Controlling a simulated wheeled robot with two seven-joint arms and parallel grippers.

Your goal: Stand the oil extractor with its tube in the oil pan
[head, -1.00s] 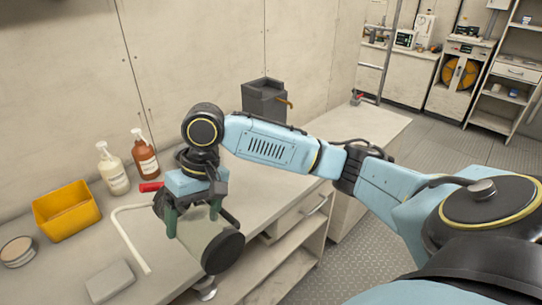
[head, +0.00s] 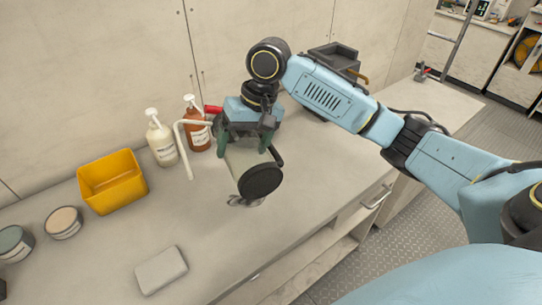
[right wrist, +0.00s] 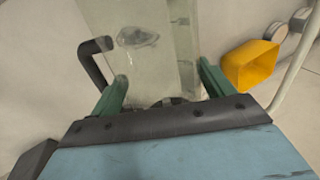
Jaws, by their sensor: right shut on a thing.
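The oil extractor (head: 260,183) is a clear cylinder with a black round end, a red handle (head: 213,109) and a bent white tube (head: 185,150). My right gripper (head: 245,147) is shut around the clear cylinder, with green fingers on both sides; the cylinder also shows in the right wrist view (right wrist: 140,60). The extractor is tilted, its black end toward the head camera. I cannot tell whether it touches the counter. The yellow open bin (head: 122,198), perhaps the oil pan, sits to the left, apart from the tube. My left gripper is not in view.
A white pump bottle (head: 162,145) and a brown one (head: 196,135) stand near the tube. Round tins (head: 63,222) and a grey flat block (head: 161,270) lie on the counter (head: 215,250). A dark box (head: 333,65) stands behind my arm. The counter's front centre is clear.

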